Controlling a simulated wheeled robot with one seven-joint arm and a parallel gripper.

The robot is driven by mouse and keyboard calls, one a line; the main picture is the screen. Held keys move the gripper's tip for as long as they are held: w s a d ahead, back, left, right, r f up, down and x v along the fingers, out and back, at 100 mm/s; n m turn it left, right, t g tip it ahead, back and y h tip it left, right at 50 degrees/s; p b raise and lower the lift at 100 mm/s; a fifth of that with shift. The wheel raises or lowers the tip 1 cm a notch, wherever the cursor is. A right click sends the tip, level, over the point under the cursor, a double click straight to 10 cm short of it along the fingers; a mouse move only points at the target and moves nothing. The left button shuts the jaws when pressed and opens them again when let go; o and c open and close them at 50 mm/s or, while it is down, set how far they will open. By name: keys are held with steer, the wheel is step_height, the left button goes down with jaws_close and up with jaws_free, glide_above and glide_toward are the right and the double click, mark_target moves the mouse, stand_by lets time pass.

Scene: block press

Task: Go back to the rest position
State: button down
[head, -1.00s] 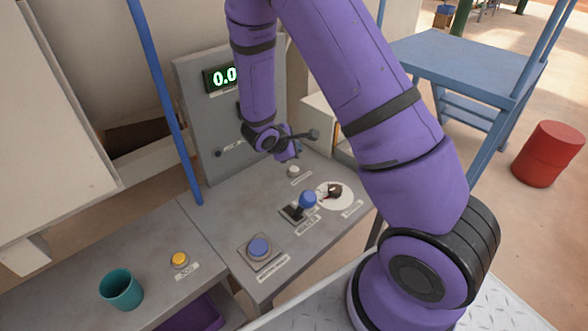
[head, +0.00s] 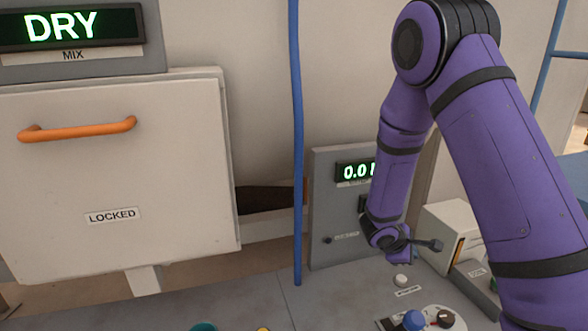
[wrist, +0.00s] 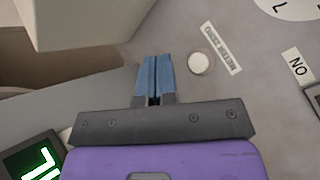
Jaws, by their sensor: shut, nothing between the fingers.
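My purple arm reaches down from the right side of the head view. My gripper (head: 408,258) hangs in front of the grey panel, above the control desk and near a round white button (head: 401,280). In the wrist view its two blue fingers (wrist: 154,65) are together with nothing between them. The white button (wrist: 198,63) lies to the right of the fingertips there, apart from them in the picture.
The grey panel (head: 325,215) has a lit display reading 0.0. At left is a white door (head: 170,170) with an orange handle and a LOCKED label, under a DRY display (head: 62,27). A blue pole (head: 297,130) stands left of the panel. A white box (head: 450,228) is beside my gripper.

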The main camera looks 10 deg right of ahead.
steer(key=s+r+m+y, duration=0.1)
steer(key=s+r+m, duration=0.35)
steer(key=r, duration=0.55)
steer(key=s+r+m+y, duration=0.1)
steer(key=s+r+m, duration=0.3)
steer(key=r, duration=0.7)
steer(key=s+a+r+m+t+y, duration=0.1)
steer(key=s+a+r+y, duration=0.2)
steer(key=s+r, duration=0.3)
steer(key=s+a+r+m+t+y, duration=0.1)
steer(key=s+r, duration=0.5)
steer(key=s, duration=0.7)
steer(key=a+m+y, duration=0.1)
steer(key=a+y, duration=0.1)
steer(key=a, duration=0.1)
steer(key=shift+s+a+r+t+y, duration=0.2)
steer(key=shift+a+r+t+y, duration=0.15)
steer(key=shift+r+t+y, duration=0.05)
